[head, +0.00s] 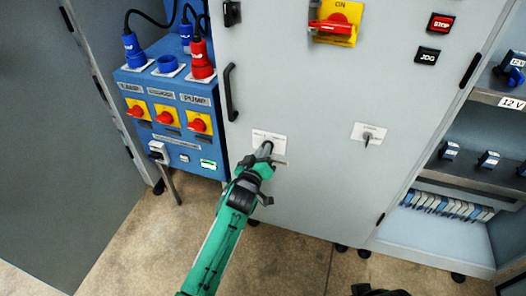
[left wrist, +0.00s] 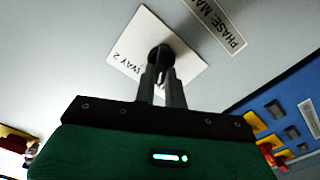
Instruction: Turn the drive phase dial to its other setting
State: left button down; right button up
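Two dials on white plates sit on the grey cabinet front: a left dial (head: 266,147) and a right dial (head: 367,137). Their lettering is too small to read in the head view. My left gripper (head: 266,153) is at the left dial. In the left wrist view, its two fingers (left wrist: 162,82) are close together on either side of the dark dial knob (left wrist: 160,54) and appear shut on it. The plate reads "WAY 2", and a label beside it (left wrist: 215,25) begins "PHASE: MA". The fingers hide part of the knob. A dark part at the head view's bottom edge may be my right gripper (head: 372,290).
A blue socket box (head: 168,142) with red switches and plugs stands left of the cabinet door. A black door handle (head: 231,92) sticks out above left of the gripper. A yellow-backed red switch (head: 335,24) is higher up. Open shelves (head: 480,175) are at right.

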pick_arm(q)
jog(key=shift+m, duration=0.3)
jog(key=shift+s+d+m+p, duration=0.2)
jog(key=shift+m+p, duration=0.65)
jog(key=shift+m, duration=1.95)
jog(key=shift+w+d+m+p, duration=0.2)
jog(key=shift+m+p, duration=0.6)
jog(key=shift+m, duration=2)
pick_arm(e)
notch_tip(320, 180, down, 7)
jog(key=w+g, duration=0.1)
jog(key=shift+a, duration=0.2)
pick_arm(q)
jog(key=shift+s+d, duration=0.1)
jog(key=shift+s, duration=0.05)
pick_arm(e)
jog(key=shift+f, duration=0.15)
pick_arm(q)
jog(key=c, duration=1.5)
grip_release()
jog(key=shift+o, duration=0.2)
pick_arm(e)
jog(key=shift+w, duration=0.1)
